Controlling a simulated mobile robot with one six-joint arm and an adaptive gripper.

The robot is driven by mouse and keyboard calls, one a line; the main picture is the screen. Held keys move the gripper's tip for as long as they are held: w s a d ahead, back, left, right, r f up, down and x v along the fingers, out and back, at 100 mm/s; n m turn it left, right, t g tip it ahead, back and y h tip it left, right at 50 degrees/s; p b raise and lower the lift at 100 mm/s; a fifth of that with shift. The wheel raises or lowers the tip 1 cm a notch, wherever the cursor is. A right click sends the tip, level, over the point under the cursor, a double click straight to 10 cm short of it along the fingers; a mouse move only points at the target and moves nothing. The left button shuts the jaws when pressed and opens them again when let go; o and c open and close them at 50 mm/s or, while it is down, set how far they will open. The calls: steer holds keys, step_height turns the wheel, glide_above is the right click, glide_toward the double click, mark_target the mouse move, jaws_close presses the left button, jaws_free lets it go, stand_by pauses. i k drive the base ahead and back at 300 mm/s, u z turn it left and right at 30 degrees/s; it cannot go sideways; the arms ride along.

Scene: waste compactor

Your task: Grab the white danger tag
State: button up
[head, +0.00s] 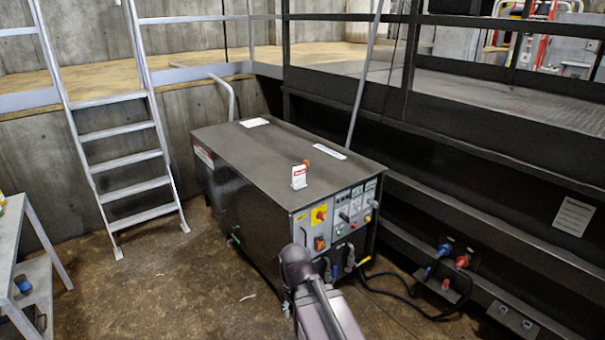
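My arm reaches up from the bottom of the head view, in front of the cabinet's control panel. My gripper cannot be made out in this view. Nothing is seen touching the tag.
The control panel (340,217) has switches, a yellow-backed red knob and plugs. A white sheet (255,122) and a pale strip (328,151) lie on the cabinet. A ladder (131,190) and metal table (10,235) stand left; a dark railed platform (480,205) is right.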

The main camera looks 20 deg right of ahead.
mark_target(297, 173)
steer(key=i, duration=1.45)
steer(key=u, duration=0.5)
